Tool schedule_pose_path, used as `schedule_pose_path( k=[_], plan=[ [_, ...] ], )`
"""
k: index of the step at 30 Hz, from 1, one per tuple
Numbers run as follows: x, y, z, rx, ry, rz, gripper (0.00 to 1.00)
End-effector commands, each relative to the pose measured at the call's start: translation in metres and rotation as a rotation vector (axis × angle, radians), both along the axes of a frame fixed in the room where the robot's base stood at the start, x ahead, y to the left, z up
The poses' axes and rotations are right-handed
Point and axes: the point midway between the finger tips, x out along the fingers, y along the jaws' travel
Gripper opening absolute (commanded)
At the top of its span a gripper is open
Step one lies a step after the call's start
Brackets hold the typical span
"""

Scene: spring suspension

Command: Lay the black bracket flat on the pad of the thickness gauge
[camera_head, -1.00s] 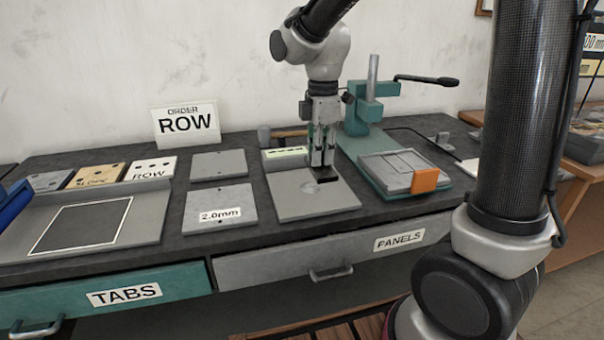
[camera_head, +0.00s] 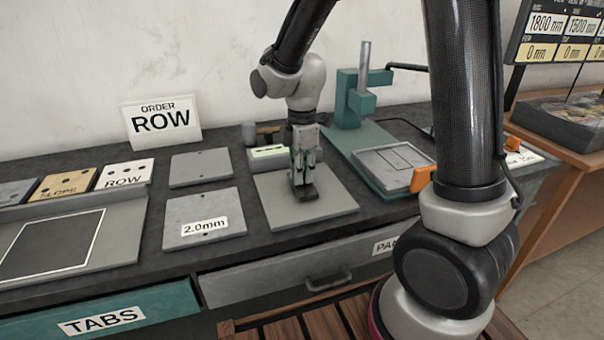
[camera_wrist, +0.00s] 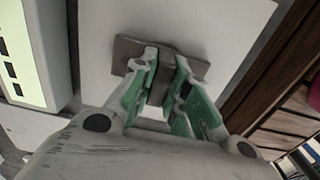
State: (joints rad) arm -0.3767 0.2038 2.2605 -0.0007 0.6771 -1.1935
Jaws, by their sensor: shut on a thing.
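My gripper (camera_head: 305,183) is shut on the black bracket (camera_head: 307,193), a small dark piece held low between its fingertips. The bracket looks about level and is over the middle of the gauge's grey plate (camera_head: 275,217). In the wrist view the bracket (camera_wrist: 127,52) spans across both fingertips (camera_wrist: 164,75), with the pale plate (camera_wrist: 220,22) beneath. The thickness gauge has a box with a pale display (camera_head: 268,152) at the plate's back left. The round pad is hidden under the bracket and fingers. I cannot tell whether the bracket touches it.
A teal press stand (camera_head: 352,100) and a grey fixture with an orange block (camera_head: 425,178) stand to the right. A 2.0mm plate (camera_head: 203,217) lies to the left. Drawers are below the bench's front edge.

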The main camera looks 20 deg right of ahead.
Motion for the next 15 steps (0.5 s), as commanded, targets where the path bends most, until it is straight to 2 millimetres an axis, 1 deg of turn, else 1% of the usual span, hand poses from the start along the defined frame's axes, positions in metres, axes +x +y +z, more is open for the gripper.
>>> schedule_pose_path(
  k=[3,12,13,15],
  plan=[
    [0.0003,0.0001,-0.0066,0.0,-0.001,0.0,0.0],
    [0.0002,0.0,-0.0086,0.0,-0.001,0.0,0.0],
    [0.0001,0.0,-0.0091,0.0,0.0,0.0,0.18],
    [0.0002,0.0001,-0.0087,0.0,-0.001,0.0,0.3]
  ],
)
